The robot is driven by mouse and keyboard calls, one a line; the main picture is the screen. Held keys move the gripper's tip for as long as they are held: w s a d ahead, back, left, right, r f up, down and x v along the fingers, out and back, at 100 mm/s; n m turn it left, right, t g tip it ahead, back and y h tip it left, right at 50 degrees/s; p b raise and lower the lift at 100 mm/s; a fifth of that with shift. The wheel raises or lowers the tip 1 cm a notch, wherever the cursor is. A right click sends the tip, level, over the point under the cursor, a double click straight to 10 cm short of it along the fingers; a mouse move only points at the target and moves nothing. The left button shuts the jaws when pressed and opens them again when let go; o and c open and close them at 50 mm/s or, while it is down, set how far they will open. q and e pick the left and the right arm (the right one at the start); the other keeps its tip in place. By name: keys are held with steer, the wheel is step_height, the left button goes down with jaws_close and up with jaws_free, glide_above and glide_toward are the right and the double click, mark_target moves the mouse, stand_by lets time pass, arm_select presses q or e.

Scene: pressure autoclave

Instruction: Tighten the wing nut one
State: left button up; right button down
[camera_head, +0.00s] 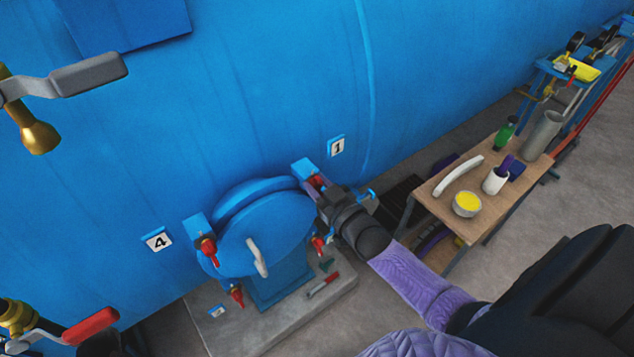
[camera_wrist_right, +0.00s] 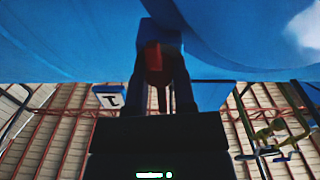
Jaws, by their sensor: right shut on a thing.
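The blue round hatch (camera_head: 262,232) on the big blue vessel has red wing nuts around its rim. My right gripper (camera_head: 316,188) is at the hatch's upper right, beside the label marked 1 (camera_head: 337,146). It is shut on wing nut one, the red nut (camera_wrist_right: 153,60) between the dark fingers (camera_wrist_right: 160,92) in the right wrist view. In the head view the gripper mostly hides this nut. Other red wing nuts sit at the left (camera_head: 207,250), lower left (camera_head: 237,296) and lower right (camera_head: 318,245). My left gripper is not in view.
A wooden table (camera_head: 430,196) with a yellow-topped tin (camera_head: 467,203), a white cup (camera_head: 495,181) and a green bottle (camera_head: 505,133) stands at the right. A red-handled tool (camera_head: 322,286) lies on the concrete plinth (camera_head: 270,335). Brass valves with levers (camera_head: 90,74) are at the left.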

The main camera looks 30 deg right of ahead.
steer(key=shift+m, duration=0.5)
steer(key=shift+f+m, duration=0.1)
steer(key=shift+m, duration=0.2)
steer(key=shift+c, duration=2.2)
jaws_free()
steer(key=s, duration=1)
steer(key=shift+d, duration=0.4)
